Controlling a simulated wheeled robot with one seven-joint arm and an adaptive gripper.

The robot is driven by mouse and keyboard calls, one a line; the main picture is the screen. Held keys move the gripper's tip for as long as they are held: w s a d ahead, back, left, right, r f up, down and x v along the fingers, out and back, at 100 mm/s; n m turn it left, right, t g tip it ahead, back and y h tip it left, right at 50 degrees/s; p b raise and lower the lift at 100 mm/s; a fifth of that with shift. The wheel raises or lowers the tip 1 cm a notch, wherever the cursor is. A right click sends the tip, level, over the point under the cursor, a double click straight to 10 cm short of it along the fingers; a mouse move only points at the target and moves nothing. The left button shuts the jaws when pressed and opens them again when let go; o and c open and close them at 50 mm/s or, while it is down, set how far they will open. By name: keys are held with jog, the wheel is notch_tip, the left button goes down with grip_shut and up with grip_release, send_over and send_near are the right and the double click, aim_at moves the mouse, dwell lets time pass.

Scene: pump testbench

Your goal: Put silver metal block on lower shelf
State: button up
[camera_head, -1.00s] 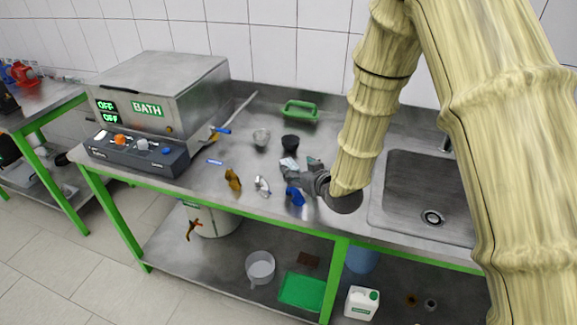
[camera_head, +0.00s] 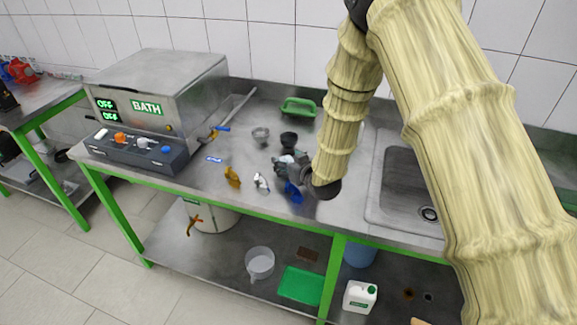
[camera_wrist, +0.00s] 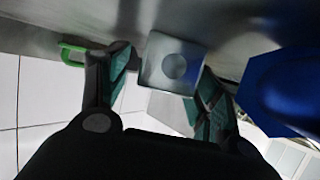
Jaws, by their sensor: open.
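In the head view my gripper (camera_head: 287,167) is low over the bench top, and the block is mostly hidden there. The lower shelf (camera_head: 222,268) runs beneath the bench.
A blue part (camera_head: 293,192) lies close beside my gripper. A dark cup (camera_head: 289,139), a glass cup (camera_head: 261,135) and a yellow part (camera_head: 232,177) stand nearby. The shelf holds a clear beaker (camera_head: 260,262), a green tray (camera_head: 300,286) and a white canister (camera_head: 360,297).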

jog(key=shift+c, duration=0.4)
jog(key=c, duration=1.3)
jog(key=shift+r, duration=0.1)
